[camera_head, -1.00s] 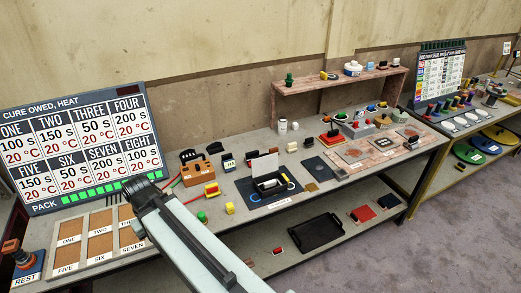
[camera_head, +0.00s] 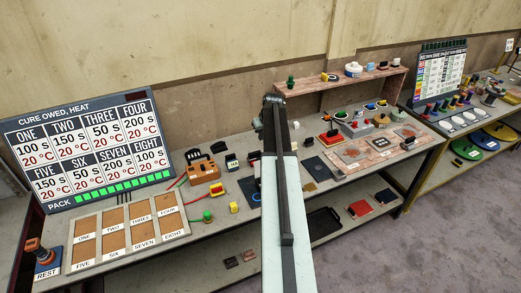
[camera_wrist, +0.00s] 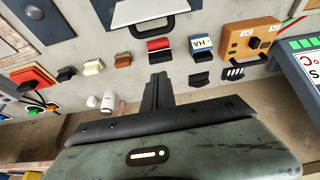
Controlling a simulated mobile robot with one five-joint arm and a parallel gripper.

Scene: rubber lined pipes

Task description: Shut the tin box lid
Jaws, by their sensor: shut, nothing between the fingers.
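My gripper (camera_wrist: 157,92) shows in the wrist view with its dark fingers together and empty. In the head view my arm reaches up across the middle of the bench and hides the tin box almost entirely. A sliver of the dark mat (camera_head: 248,186) under the box shows left of the arm. In the wrist view a pale grey panel (camera_wrist: 134,11), which looks like the raised lid, is cut off by the top edge, with a dark curved piece at its edge. The gripper is apart from it, and the box's inside is out of sight.
In the wrist view a red-topped block (camera_wrist: 159,44), a blue-and-white block (camera_wrist: 201,45) and an orange box (camera_wrist: 250,40) stand between panel and gripper or nearby. A raised shelf (camera_head: 345,80) stands at the bench's back. Two white containers (camera_wrist: 107,102) stand near my gripper.

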